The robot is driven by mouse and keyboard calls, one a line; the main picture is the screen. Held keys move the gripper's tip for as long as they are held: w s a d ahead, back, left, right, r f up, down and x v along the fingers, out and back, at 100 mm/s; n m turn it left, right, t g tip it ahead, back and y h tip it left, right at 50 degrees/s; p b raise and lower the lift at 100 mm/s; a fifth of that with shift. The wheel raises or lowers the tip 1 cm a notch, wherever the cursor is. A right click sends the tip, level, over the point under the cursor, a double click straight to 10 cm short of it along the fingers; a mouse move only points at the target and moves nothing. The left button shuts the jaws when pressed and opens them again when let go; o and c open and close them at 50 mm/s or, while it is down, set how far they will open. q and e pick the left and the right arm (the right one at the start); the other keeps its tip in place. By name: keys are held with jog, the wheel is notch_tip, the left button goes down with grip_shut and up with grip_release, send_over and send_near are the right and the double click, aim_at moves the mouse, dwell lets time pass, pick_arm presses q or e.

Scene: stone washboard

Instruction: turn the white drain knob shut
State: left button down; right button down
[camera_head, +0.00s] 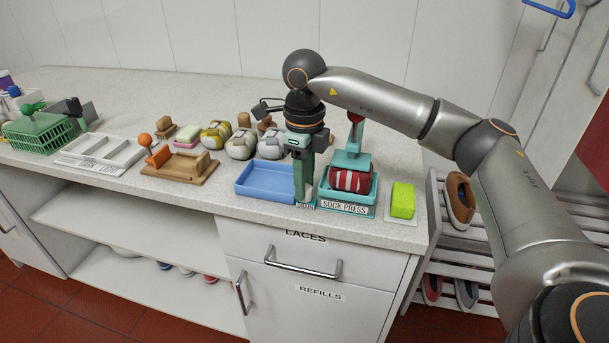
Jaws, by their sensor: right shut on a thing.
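My right gripper (305,197) points straight down at the front of the counter, between the blue tray and the teal sock press. Its green fingers are shut on the white drain knob, of which only a small pale part (309,187) shows beside them. The rest of the knob is hidden, so I cannot tell how far it is turned. A small teal plate (307,206) with a partly covered label lies at the fingertips. My left gripper is not in view.
The blue tray (266,194) is close on the left. The sock press (347,197), with a red striped roll in it, is close on the right. A lime block (402,200) stands near the counter's right end. Several stones and a wooden stand (180,177) are further left.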

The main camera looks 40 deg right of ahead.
jog(key=shift+m, duration=0.7)
jog(key=shift+m+p, duration=0.4)
jog(key=shift+m, duration=0.3)
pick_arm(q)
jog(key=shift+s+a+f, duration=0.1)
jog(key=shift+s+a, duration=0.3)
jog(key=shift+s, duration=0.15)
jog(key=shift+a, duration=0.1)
pick_arm(e)
jog(key=shift+m, duration=0.3)
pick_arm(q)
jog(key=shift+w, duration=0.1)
pick_arm(e)
jog(key=c, duration=0.5)
grip_release()
